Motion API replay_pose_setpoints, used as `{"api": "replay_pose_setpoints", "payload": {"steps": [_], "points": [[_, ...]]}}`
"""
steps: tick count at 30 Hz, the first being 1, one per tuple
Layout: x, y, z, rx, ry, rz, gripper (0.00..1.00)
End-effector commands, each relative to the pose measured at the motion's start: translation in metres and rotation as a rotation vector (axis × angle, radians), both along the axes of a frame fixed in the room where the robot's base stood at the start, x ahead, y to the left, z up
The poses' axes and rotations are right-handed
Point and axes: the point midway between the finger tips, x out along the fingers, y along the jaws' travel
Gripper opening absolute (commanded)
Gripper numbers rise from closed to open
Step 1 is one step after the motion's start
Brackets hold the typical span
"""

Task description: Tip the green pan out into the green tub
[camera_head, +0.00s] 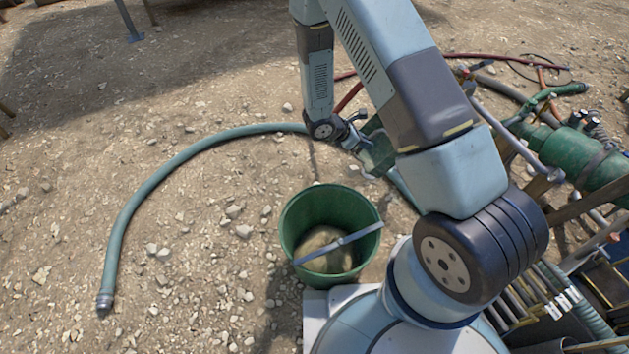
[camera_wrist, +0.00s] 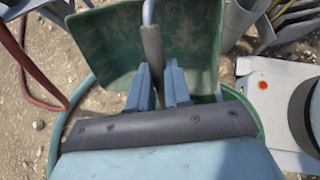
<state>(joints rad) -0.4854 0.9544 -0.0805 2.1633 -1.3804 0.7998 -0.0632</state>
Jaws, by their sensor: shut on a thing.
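The green pan (camera_wrist: 130,38) is in my gripper (camera_wrist: 160,85), which is shut on its grey handle (camera_wrist: 152,42) in the wrist view. In the head view my gripper (camera_head: 356,138) holds the pan (camera_head: 378,152) up and to the right of the tub, partly hidden behind my arm. The pan's inside shows in the wrist view and looks bare where I can see it. The green tub (camera_head: 290,219) stands upright on the ground in front of my base, with a sandy heap inside and a flat grey bar across its top. The pan is apart from the tub in the head view.
A green hose (camera_head: 135,196) curves over the stony ground at left and behind the tub. Red hoses (camera_head: 500,55), a green cylinder (camera_head: 560,150) and pipes crowd the right side. Open gravel lies left of the tub.

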Motion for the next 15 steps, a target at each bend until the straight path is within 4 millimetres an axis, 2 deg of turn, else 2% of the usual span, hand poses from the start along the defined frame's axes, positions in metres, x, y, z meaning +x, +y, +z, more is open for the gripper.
{"api": "replay_pose_setpoints", "payload": {"steps": [6,15], "points": [[-0.043,0.037,-0.029,0.225,0.147,-0.056,0.0],[-0.08,0.091,-0.051,0.475,0.293,-0.109,0.0]]}}
